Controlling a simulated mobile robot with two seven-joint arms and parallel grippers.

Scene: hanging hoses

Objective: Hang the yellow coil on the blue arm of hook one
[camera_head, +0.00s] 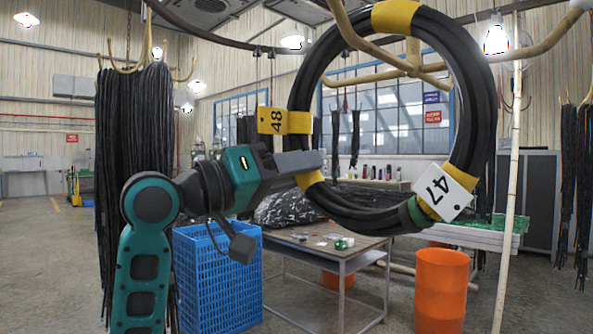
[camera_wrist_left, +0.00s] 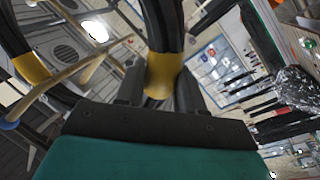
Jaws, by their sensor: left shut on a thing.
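The coil (camera_head: 474,100) is a large black hose ring with yellow bands, a yellow tag 48 (camera_head: 277,121) and a white tag 47 (camera_head: 444,191). My left gripper (camera_head: 309,163) is shut on its lower left side. In the left wrist view my gripper (camera_wrist_left: 160,88) has its fingers on both sides of a yellow band (camera_wrist_left: 163,72). A yellowish hook (camera_head: 414,60) spreads its arms at the coil's upper part. One arm crosses in front of the ring at upper left; another passes behind its right side. A blue arm tip (camera_wrist_left: 10,118) shows in the wrist view. I cannot tell whether the coil rests on an arm.
Another hook with black hoses (camera_head: 135,150) hangs at left. Below stand a blue crate (camera_head: 215,280), a table (camera_head: 335,252) and an orange bin (camera_head: 441,290). A thin pale pole (camera_head: 512,170) stands right of the coil. More hoses hang at far right. Open floor lies at left.

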